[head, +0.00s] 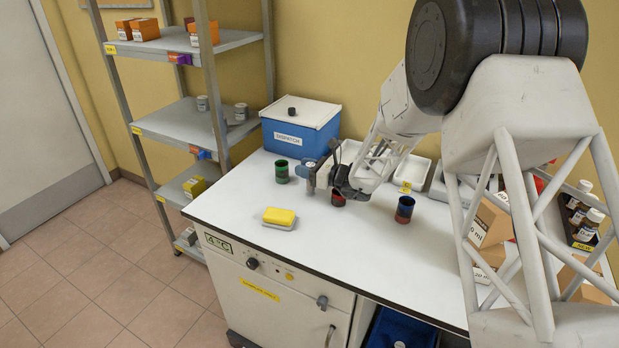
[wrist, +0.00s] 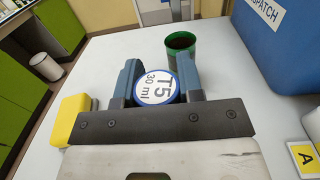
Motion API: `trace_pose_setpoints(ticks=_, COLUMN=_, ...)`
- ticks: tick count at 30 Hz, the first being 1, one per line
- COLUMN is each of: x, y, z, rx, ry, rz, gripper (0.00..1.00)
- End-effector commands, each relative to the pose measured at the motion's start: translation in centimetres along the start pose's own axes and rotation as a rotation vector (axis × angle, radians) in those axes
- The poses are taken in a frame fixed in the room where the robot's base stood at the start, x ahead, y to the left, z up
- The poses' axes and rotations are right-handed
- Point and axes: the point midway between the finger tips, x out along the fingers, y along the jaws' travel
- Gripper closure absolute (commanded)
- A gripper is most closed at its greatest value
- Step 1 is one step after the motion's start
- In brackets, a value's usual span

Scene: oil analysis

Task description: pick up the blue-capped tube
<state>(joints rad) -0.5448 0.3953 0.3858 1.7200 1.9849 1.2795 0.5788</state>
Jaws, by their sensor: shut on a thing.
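The blue-capped tube (wrist: 157,86) shows end-on in the wrist view as a round white top with a blue rim, marked "T5 30 ml". My gripper (wrist: 160,80) is shut on it, with one grey-blue finger on each side. The tube's body is hidden below its cap. In the head view my gripper (head: 318,176) is over the white worktop, between a green cup and a dark red cup. I cannot clearly make out the tube there, nor tell how far it is from the worktop.
A green cup (head: 281,171), a dark red cup (head: 338,199), a blue-and-red cup (head: 404,210) and a yellow sponge (head: 279,216) stand around my gripper. A blue dispatch box (head: 298,130) is behind. Cardboard boxes (head: 489,224) and a bottle rack are at right.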

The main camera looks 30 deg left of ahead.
Motion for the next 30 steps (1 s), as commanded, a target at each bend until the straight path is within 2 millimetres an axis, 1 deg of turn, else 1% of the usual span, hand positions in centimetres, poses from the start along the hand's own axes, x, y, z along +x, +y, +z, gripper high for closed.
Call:
trace_pose_setpoints(ticks=5, x=0.0, y=0.0, z=0.2, rx=-0.001, ry=0.0, rz=0.0, gripper=0.89)
trace_pose_setpoints(ticks=11, x=0.0, y=0.0, z=1.5, rx=-0.001, ry=-0.001, rz=0.0, gripper=0.89)
trace_pose_setpoints(ticks=14, x=0.0, y=0.0, z=2.6, rx=-0.002, ry=-0.001, rz=0.0, gripper=0.89)
trace_pose_setpoints(ticks=24, x=0.0, y=0.0, z=7.7, rx=-0.002, ry=-0.001, rz=0.0, gripper=0.89)
trace_pose_setpoints(ticks=30, x=0.0, y=0.0, z=9.6, rx=-0.001, ry=-0.001, rz=0.0, gripper=0.89)
